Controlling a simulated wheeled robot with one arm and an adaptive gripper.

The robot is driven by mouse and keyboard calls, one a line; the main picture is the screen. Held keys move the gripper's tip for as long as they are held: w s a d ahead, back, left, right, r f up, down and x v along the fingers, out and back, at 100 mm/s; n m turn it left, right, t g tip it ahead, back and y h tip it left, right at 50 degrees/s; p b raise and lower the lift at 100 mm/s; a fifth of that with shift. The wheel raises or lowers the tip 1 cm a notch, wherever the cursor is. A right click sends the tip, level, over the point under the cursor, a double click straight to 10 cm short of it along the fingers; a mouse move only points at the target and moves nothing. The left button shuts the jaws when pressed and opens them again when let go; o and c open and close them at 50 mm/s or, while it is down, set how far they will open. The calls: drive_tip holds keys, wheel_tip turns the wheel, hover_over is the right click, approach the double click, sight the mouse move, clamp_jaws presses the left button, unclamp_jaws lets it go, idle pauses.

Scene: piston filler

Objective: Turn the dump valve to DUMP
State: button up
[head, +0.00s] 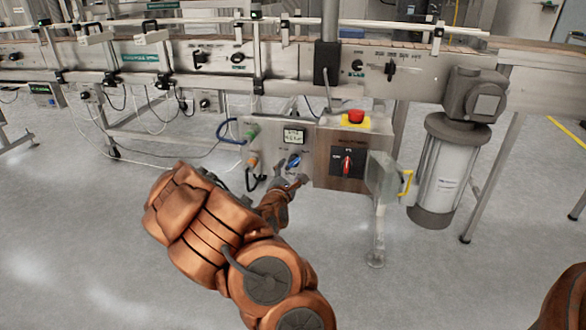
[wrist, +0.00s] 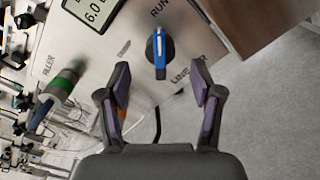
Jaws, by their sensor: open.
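The dump valve is a dark round knob with a blue lever handle (wrist: 158,50), on a light grey panel (wrist: 115,48). The handle lies nearly upright in the wrist view, and RUN is printed above it. The valve also shows in the head view (head: 293,162). My gripper (wrist: 160,80) is open and empty. Its fingers stand apart on either side of the handle's lower end; I cannot tell the remaining depth. In the head view my gripper (head: 297,183) is just below the valve.
A display (head: 293,136) sits above the valve. Green (head: 251,133) and orange (head: 252,164) hose connectors are on the left. A brown panel with a red switch (head: 347,164) and a red stop button (head: 356,117) are on the right. Open floor lies in front.

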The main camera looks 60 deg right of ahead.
sight(293, 164)
drive_tip(key=shift+b+x, duration=0.8)
drive_tip(key=shift+x, duration=1.15)
drive_tip(key=shift+w+d, duration=0.2)
drive_tip(key=shift+d, duration=0.2)
drive_tip(key=c, duration=1.1)
